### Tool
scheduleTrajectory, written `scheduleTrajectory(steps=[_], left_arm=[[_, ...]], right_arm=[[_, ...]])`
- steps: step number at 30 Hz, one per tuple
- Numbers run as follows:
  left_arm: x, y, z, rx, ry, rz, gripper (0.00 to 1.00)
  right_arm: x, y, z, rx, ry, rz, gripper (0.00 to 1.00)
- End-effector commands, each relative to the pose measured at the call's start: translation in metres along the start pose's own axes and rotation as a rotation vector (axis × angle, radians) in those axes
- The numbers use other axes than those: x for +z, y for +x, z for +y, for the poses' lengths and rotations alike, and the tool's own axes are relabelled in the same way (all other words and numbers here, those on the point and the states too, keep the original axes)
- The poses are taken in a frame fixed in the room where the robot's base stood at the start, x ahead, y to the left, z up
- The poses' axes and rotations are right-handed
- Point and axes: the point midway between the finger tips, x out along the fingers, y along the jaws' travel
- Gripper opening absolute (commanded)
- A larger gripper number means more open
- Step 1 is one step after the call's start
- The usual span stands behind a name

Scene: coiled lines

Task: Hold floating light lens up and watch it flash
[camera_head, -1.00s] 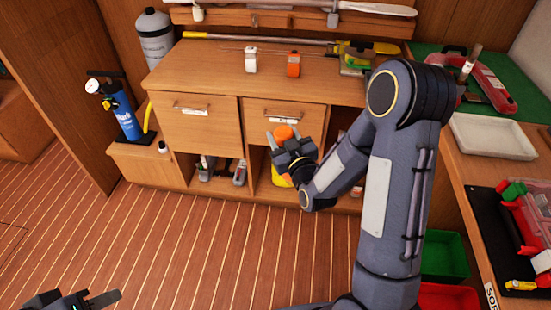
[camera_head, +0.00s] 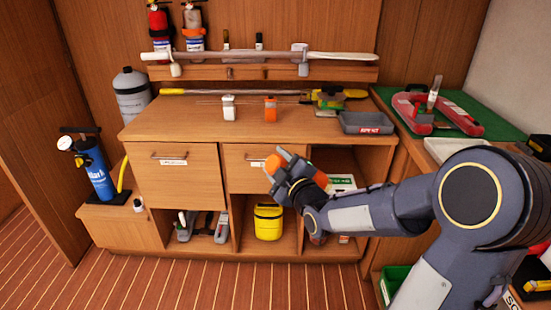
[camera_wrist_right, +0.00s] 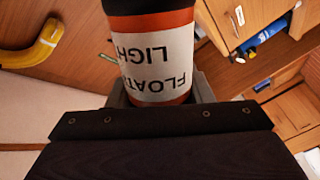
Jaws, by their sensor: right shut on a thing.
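My right gripper (camera_head: 279,163) is in front of the right-hand drawer of the wooden cabinet. It is shut on the floating light, whose orange part (camera_head: 273,164) shows between the fingers. In the right wrist view the floating light (camera_wrist_right: 155,62) is a cylinder with a white label, orange bands and a black section at the top edge. Its "FLOAT LIGHT" lettering is upside down there. The lens cannot be made out, and I cannot tell whether it is lit. My left gripper is out of view.
The cabinet top (camera_head: 190,120) holds a white device (camera_head: 228,107), an orange device (camera_head: 270,109) and a grey tray (camera_head: 366,123). A yellow container (camera_head: 268,222) stands in the open shelf below. A blue cylinder (camera_head: 97,175) stands at left. The floor at lower left is clear.

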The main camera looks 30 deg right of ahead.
Motion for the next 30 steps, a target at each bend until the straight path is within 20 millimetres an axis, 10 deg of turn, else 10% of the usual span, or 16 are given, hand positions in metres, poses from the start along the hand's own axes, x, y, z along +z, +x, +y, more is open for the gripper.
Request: scheduleTrajectory(steps=[21,30], left_arm=[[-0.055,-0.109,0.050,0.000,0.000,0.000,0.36],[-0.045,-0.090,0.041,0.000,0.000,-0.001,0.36]], right_arm=[[-0.028,0.000,0.035,0.002,-1.157,0.003,0.00],[-0.032,0.000,0.040,0.012,-1.575,0.001,0.00]])
